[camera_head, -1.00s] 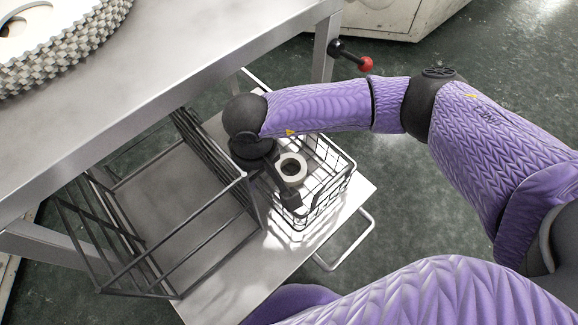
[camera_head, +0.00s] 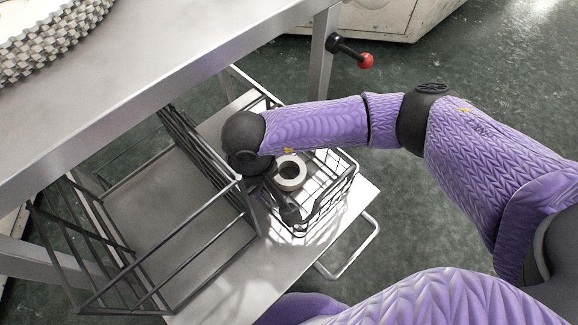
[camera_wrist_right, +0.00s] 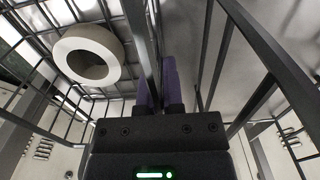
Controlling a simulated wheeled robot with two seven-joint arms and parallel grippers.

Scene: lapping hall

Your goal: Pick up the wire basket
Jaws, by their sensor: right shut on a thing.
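The wire basket (camera_head: 330,203) is a dark wire-mesh box on the pale lower shelf of the bench, near its right end. A white ring (camera_head: 291,174) lies inside it; the ring also shows in the right wrist view (camera_wrist_right: 88,54). My right gripper (camera_head: 283,203) reaches down at the basket's left side, next to the ring. In the right wrist view its purple fingers (camera_wrist_right: 157,82) are shut on the basket's rim. The arm and gripper hide part of the basket's left side. I cannot tell whether the basket is clear of the shelf. My left gripper is not in view.
A larger dark bar rack (camera_head: 150,262) stands on the shelf (camera_head: 235,285), close to the left of the basket. The steel bench top (camera_head: 170,75) overhangs at upper left. A red-knobbed lever (camera_head: 365,60) sticks out by the bench leg. Green floor (camera_head: 430,220) is open at right.

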